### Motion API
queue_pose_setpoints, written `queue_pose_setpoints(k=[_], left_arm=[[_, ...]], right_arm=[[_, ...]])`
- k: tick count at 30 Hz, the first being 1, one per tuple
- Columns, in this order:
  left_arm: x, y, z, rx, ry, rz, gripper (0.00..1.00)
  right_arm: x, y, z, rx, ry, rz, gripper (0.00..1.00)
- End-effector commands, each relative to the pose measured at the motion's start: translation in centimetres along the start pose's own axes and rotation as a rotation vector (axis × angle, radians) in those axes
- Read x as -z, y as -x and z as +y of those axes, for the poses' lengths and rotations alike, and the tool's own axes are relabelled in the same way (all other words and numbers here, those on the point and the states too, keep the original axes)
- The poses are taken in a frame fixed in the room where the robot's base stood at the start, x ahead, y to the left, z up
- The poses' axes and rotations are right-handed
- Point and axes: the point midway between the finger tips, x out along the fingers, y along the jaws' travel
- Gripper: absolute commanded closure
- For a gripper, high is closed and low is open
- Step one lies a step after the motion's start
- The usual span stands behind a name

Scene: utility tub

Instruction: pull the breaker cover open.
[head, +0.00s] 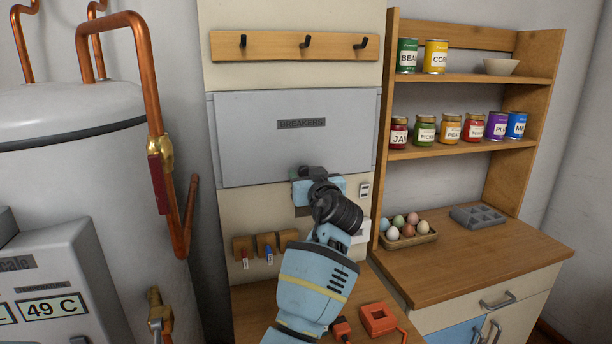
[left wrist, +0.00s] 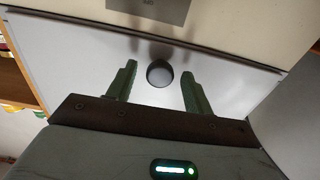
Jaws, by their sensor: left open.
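The breaker cover (head: 255,150) is a wide pale grey panel labelled BREAKERS, lying flat and closed against the cream backboard. My left gripper (head: 318,180) is at the cover's lower edge, right of its middle; its fingertips are hard to make out in the head view. In the left wrist view the gripper (left wrist: 159,88) is open, with its two green fingers apart. A round knob (left wrist: 159,74) on the cover (left wrist: 85,65) shows between the fingers, with a gap on each side. The knob is hidden behind my gripper in the head view. My right gripper is not in view.
A hook rail (head: 290,46) is above the cover. A wooden shelf (head: 470,78) with cans and jars stands close on the right, above a counter with an egg tray (head: 408,236). A tank (head: 70,150) with copper pipes stands left. Key tags (head: 257,248) hang below the cover.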

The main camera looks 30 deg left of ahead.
Motion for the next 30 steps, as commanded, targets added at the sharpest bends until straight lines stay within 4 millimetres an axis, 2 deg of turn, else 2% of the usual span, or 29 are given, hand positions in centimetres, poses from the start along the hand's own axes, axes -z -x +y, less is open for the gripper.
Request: queue_pose_setpoints(k=[10,22,30], left_arm=[[-0.06,-0.49,-0.02,0.000,0.000,0.000,0.49],[-0.06,-0.45,0.00,-0.001,0.000,0.000,1.00],[-0.10,-0.50,0.18,-0.001,-0.001,-0.001,1.00]], right_arm=[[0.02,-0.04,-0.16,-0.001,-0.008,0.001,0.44],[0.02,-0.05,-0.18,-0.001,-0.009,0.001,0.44],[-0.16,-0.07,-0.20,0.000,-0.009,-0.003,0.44]])
